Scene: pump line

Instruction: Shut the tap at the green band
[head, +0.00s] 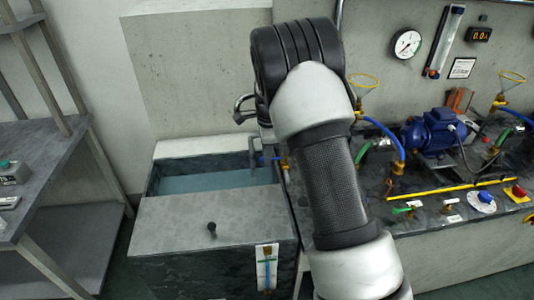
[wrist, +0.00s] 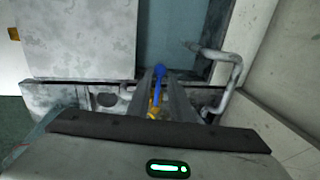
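A tap with a blue lever (wrist: 158,77) and a brass body (wrist: 154,106) shows between my fingers in the wrist view. In the head view a small blue part (head: 265,160) and brass fitting (head: 284,163) sit at the tank's right edge, partly beside my arm. My gripper (wrist: 162,80) points down over the tap. Its two grey fingers stand apart, with the lever in the gap; whether they touch it I cannot tell. I cannot make out a green band on this tap. A green-handled valve (head: 404,210) sits on the bench.
The tank (head: 200,222) holds water behind its grey lid. A bent grey pipe (wrist: 232,73) rises close to the right of my fingers. A blue pump (head: 430,132), hoses and a red knob (head: 518,191) stand on the right bench. A shelf unit (head: 60,170) stands at left.

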